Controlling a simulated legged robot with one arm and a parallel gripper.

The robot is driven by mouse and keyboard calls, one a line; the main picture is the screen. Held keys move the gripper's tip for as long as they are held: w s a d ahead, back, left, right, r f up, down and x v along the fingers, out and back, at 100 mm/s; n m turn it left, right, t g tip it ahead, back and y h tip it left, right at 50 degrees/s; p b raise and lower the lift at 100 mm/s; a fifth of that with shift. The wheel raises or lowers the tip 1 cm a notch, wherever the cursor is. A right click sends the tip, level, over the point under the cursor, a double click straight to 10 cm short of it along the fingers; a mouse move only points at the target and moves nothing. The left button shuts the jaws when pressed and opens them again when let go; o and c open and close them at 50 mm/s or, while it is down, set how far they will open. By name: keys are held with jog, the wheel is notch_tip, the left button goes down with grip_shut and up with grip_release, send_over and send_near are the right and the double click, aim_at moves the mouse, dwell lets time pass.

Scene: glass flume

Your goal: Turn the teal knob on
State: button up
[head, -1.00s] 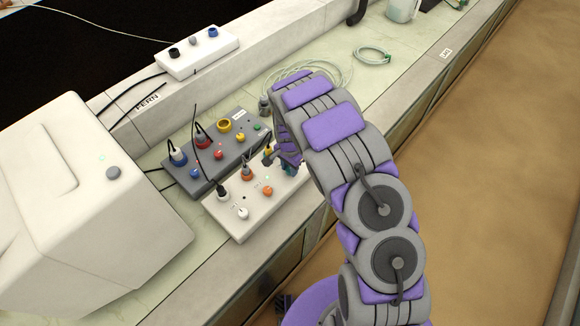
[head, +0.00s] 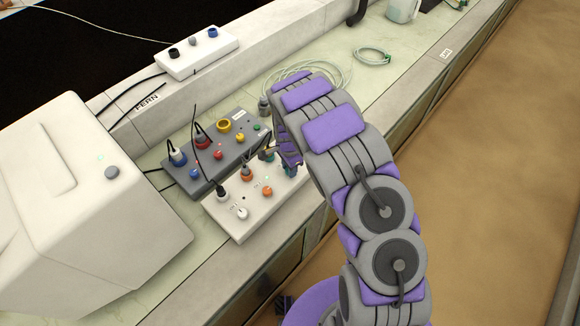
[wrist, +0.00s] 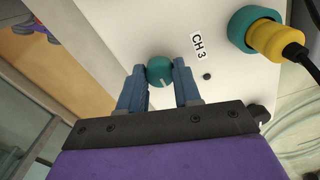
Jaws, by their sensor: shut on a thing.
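The teal knob (wrist: 160,71) is a small round knob with a pale pointer line, on a white panel beside the label "CH 3" in the wrist view. My gripper (wrist: 160,85) has its two blue fingers on either side of the knob, shut on it. In the head view my gripper (head: 289,165) reaches down to the right end of the white box (head: 240,225); the teal knob there is mostly hidden by the gripper.
A teal socket (wrist: 250,28) with a yellow plug (wrist: 275,40) is on the same panel. A grey box (head: 180,185) with several knobs and plugs stands behind the white box. A large pale case (head: 130,225) stands at left. Coiled cable (head: 335,72) lies behind.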

aim_at(287, 169)
jog(key=shift+s+a, duration=0.1)
jog(key=o, duration=1.1)
jog(key=shift+a, duration=0.25)
jog(key=shift+c, duration=0.2)
jog(key=shift+d, duration=0.1)
jog(key=shift+d+r, duration=0.1)
jog(key=shift+r, duration=0.1)
notch_tip(287, 169, up, 17)
jog(key=p, duration=0.2)
jog(key=shift+a, duration=0.25)
